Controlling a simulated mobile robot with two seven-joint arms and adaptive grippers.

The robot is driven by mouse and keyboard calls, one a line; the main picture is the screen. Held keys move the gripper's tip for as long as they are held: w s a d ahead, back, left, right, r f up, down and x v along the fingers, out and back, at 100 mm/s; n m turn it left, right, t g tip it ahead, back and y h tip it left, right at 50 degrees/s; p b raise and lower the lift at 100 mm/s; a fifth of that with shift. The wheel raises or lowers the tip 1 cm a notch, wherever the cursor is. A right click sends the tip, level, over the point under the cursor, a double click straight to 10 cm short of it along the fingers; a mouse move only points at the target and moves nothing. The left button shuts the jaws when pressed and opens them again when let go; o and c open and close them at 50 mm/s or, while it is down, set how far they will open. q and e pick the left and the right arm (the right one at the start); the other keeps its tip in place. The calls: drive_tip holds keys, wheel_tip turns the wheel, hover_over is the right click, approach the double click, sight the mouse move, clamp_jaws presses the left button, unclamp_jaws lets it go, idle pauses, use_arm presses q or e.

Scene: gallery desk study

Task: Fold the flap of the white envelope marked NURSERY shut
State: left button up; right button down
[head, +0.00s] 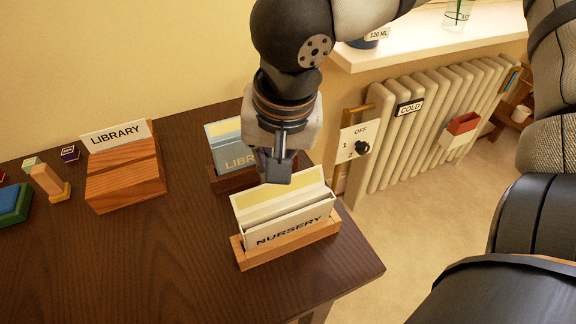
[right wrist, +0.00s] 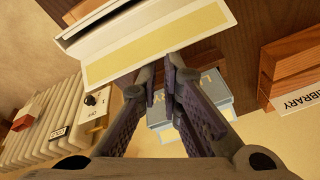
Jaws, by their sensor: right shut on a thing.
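The white envelope marked NURSERY (head: 290,228) stands upright in a light wooden holder (head: 291,253) near the desk's right edge. Its flap (head: 300,190), with a pale yellow strip, stands up open behind the front panel. The flap also shows in the right wrist view (right wrist: 152,46). My right gripper (head: 274,179) is above the back of the envelope, its fingertips at the flap's upper edge. In the right wrist view the fingers (right wrist: 168,72) are close together and shut on the flap's edge, partly hiding it. My left gripper is not in view.
A blue-grey LIBRARY envelope (head: 225,134) stands in a dark holder (head: 234,180) just behind. A wooden block (head: 124,178) with a LIBRARY card (head: 114,135) is at left. The desk's front left (head: 120,265) is clear. A radiator (head: 425,125) stands beyond the right edge.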

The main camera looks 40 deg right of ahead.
sight(284, 197)
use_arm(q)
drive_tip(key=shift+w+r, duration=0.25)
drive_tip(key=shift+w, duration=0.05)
use_arm(e)
drive_tip(key=shift+s+a+f+m+g+y, duration=0.1)
drive_tip(key=shift+s+f+m+g+y, duration=0.1)
drive_tip(key=shift+s+f+g, duration=0.45)
drive_tip(key=shift+s+a+f+m+g+y, duration=0.1)
drive_tip(key=shift+s+f+m+g, duration=0.15)
drive_tip(key=shift+s+g, duration=0.65)
drive_tip(key=shift+w, duration=0.1)
drive_tip(key=shift+r+p, duration=0.25)
drive_tip(key=shift+p, duration=0.1)
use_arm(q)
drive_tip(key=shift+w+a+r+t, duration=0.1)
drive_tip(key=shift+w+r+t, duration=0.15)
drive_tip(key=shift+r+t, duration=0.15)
use_arm(e)
wheel_tip(284, 197, up, 8)
drive_tip(key=shift+r, duration=0.15)
drive_tip(key=shift+a, duration=0.1)
